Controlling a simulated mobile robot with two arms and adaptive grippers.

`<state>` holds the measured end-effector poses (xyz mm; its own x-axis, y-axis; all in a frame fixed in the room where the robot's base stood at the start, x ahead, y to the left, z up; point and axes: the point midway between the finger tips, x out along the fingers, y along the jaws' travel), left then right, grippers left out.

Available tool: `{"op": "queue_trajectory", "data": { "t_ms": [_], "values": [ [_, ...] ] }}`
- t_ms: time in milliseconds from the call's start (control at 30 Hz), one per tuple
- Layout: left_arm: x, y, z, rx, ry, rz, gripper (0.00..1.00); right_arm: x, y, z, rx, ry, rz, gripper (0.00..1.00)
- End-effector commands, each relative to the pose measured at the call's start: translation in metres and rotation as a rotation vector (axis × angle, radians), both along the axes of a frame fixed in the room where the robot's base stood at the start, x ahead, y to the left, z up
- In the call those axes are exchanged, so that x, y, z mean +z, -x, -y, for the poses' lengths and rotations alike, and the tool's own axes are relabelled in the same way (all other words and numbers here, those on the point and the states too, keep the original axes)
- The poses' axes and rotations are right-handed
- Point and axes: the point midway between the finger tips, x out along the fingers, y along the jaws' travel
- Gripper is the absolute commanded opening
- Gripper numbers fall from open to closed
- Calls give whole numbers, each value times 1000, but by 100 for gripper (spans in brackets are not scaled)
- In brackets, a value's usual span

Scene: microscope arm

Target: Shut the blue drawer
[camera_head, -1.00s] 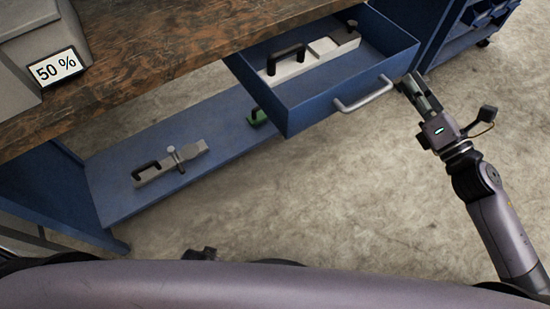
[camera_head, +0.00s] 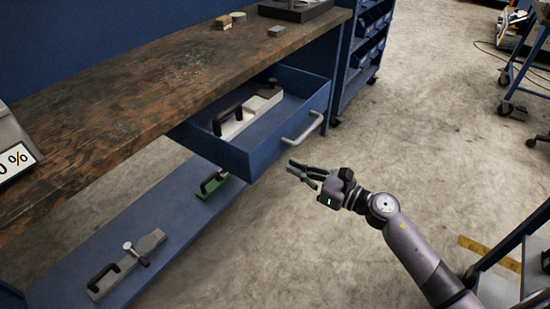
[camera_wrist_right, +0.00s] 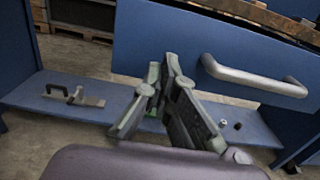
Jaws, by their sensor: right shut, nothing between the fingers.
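The blue drawer (camera_head: 240,163) stands pulled out from under the wooden workbench, with a grey bar handle (camera_head: 302,128) on its front. A light-coloured tool with a black handle (camera_head: 245,113) lies in it. My right gripper (camera_head: 292,168) is shut and empty, just in front of the drawer front and below the handle in the head view. In the right wrist view, the gripper fingers (camera_wrist_right: 165,75) point at the blue drawer front (camera_wrist_right: 175,45), with the handle (camera_wrist_right: 255,77) to their right. They look apart from the handle. My left gripper is not in view.
The wooden worktop (camera_head: 130,85) runs above the drawer. The blue lower shelf (camera_head: 190,215) holds a grey clamp tool (camera_head: 128,262) and a green tool (camera_head: 210,185). A blue bin rack (camera_head: 365,45) stands behind. A blue-framed cart (camera_head: 520,265) is at the right. Floor between is clear.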

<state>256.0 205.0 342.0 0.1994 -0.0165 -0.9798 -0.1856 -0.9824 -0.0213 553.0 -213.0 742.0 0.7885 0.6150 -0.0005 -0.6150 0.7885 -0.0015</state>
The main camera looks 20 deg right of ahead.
Motion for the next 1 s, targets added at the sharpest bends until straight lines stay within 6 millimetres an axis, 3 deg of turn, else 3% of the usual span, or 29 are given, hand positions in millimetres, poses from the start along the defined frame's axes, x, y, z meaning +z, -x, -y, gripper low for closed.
{"op": "queue_trajectory", "data": {
  "t_ms": [200, 367, 1000],
  "values": [
    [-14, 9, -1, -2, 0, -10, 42, 2, -34, -26, 0, -3, 2, 0],
    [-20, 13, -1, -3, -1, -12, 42, 1, -47, -36, 0, -3, 0, 0],
    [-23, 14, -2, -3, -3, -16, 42, 0, -56, -44, 1, -1, 2, 0]
  ]
}}
